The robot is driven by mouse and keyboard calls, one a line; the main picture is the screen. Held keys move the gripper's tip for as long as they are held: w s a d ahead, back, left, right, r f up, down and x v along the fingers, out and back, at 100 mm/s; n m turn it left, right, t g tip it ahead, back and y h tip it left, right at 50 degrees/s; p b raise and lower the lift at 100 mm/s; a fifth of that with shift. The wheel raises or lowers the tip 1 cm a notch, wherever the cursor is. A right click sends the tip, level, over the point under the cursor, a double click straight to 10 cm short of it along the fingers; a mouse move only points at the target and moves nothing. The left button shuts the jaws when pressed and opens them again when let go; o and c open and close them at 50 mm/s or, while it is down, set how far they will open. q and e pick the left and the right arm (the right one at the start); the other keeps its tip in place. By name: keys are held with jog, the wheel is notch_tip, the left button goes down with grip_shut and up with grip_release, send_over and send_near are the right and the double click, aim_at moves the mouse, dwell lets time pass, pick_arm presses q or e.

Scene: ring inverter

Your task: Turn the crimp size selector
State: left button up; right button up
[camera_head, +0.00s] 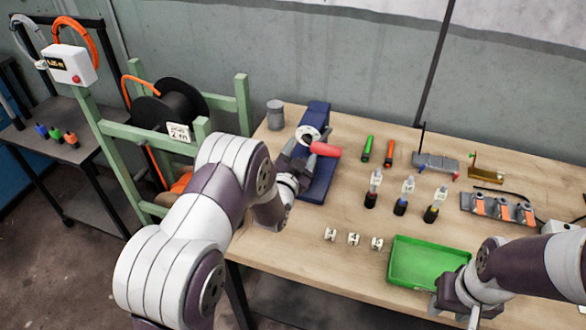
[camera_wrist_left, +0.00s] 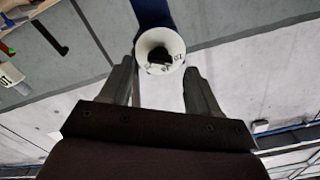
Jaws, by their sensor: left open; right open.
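The crimp size selector is a round white dial (camera_head: 307,133) with a dark centre, on a blue crimping tool (camera_head: 318,118) with a red handle (camera_head: 325,149). In the left wrist view the dial (camera_wrist_left: 149,41) shows dark marks on its face. It sits just beyond and between the fingertips of my left gripper (camera_wrist_left: 160,68). In the head view my left gripper (camera_head: 298,152) is close in front of the dial, open and empty. Contact with the dial cannot be made out. My right gripper (camera_head: 456,302) is open and empty at the table's front edge.
A green tray (camera_head: 425,262) and small white numbered blocks (camera_head: 353,239) lie near the front. A grey cylinder (camera_head: 275,115) stands left of the tool. A cable reel (camera_head: 172,108) on a green frame is left of the table.

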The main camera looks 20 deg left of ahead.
pick_arm(q)
jog(key=s+b, duration=0.1)
jog(key=s, duration=0.8)
jog(key=shift+a, duration=0.15)
jog(key=shift+s, duration=0.1)
